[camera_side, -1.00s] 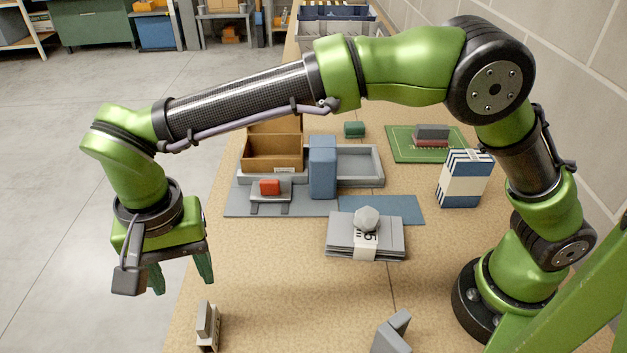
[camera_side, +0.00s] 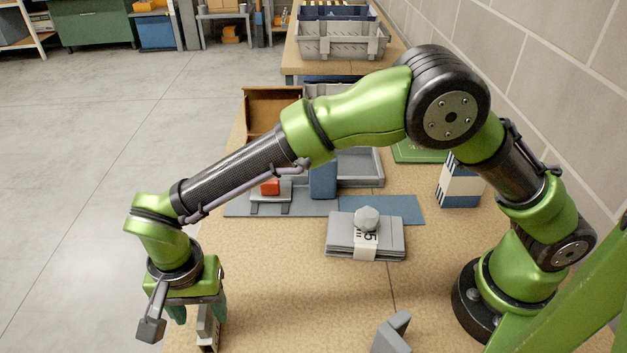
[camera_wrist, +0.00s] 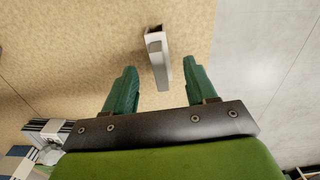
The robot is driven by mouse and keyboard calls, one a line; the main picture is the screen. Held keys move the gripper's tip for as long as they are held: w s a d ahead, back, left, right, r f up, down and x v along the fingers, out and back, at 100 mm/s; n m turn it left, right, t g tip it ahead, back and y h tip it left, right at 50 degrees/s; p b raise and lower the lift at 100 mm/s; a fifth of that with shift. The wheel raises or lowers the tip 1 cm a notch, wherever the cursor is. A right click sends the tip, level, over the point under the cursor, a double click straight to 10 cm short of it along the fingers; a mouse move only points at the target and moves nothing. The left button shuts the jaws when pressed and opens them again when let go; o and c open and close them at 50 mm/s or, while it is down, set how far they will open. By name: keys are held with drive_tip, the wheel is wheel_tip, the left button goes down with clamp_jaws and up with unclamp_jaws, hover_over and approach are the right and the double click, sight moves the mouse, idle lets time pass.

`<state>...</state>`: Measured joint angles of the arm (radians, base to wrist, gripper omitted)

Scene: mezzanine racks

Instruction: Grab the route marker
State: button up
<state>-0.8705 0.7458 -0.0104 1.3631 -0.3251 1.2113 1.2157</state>
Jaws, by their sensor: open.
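A narrow grey upright piece on a pale base, which I take to be the route marker (camera_side: 208,333), stands near the front left edge of the table. In the wrist view the marker (camera_wrist: 157,60) lies between the fingertips and reaches beyond them, closer to the right finger. My gripper (camera_side: 199,311) points down over it, with its green fingers apart. In the wrist view my gripper (camera_wrist: 160,68) is open with nothing clamped. In the side view the fingers partly cover the marker, and contact cannot be told.
A banded grey stack (camera_side: 365,243) with a faceted grey lump on top lies mid-table. A grey angled piece (camera_side: 391,333) is at the front. A blue block (camera_side: 323,182), a red piece (camera_side: 270,187) on a stand, and a striped box (camera_side: 459,186) stand further back.

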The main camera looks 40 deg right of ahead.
sight(202, 314)
wheel_tip(202, 314, down, 5)
drive_tip(key=shift+r, duration=0.15)
drive_tip(key=c, duration=1)
drive_tip(key=shift+r, duration=0.2)
drive_tip(key=shift+c, duration=0.2)
